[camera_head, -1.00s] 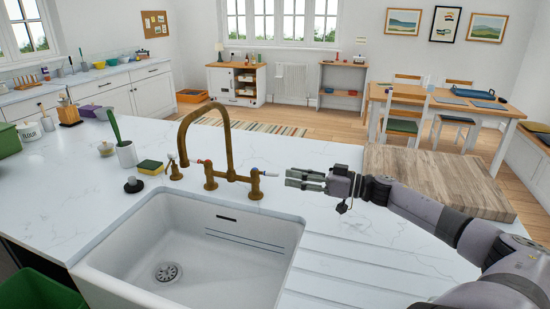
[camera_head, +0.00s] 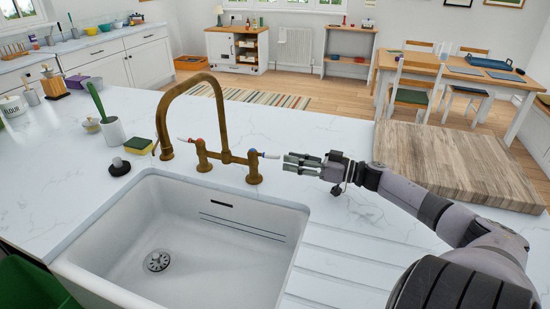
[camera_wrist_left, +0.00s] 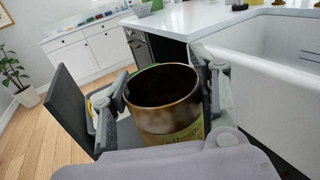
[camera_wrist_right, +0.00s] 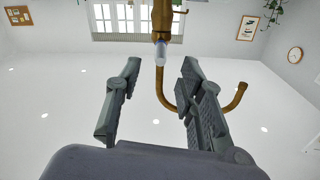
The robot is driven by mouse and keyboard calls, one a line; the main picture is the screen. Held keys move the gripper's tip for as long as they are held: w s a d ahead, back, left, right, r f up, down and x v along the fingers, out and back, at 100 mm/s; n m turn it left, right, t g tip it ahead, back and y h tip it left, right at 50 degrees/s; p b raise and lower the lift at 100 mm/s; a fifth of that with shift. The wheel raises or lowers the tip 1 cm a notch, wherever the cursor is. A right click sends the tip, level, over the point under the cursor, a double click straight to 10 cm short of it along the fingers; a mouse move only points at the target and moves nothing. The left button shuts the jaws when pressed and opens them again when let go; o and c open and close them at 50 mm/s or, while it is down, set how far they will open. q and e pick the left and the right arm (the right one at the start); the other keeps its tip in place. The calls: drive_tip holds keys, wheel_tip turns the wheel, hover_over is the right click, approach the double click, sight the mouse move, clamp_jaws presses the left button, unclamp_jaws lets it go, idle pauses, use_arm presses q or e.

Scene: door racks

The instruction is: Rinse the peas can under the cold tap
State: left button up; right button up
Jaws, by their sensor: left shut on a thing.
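The peas can (camera_wrist_left: 168,120) shows in the left wrist view, open at the top, with brown residue inside and a partly visible green label. My left gripper (camera_wrist_left: 165,72) is shut around it, beside the sink's front; neither shows in the head view. The brass tap (camera_head: 217,120) stands behind the sink. Its cold handle (camera_head: 265,154) has a blue mark and a pale lever pointing right. My right gripper (camera_head: 300,163) is open and empty just right of that lever. In the right wrist view the lever tip (camera_wrist_right: 160,54) lies between and beyond the fingers. No water shows.
The white sink (camera_head: 110,262) is empty, with its drain showing. A sponge (camera_head: 138,146), a black stopper (camera_head: 120,167) and a brush pot (camera_head: 113,130) stand left of the tap.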

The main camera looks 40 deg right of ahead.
sight(274, 156)
drive_tip(key=shift+x, duration=3.2)
drive_tip(key=shift+c, duration=0.4)
clamp_jaws()
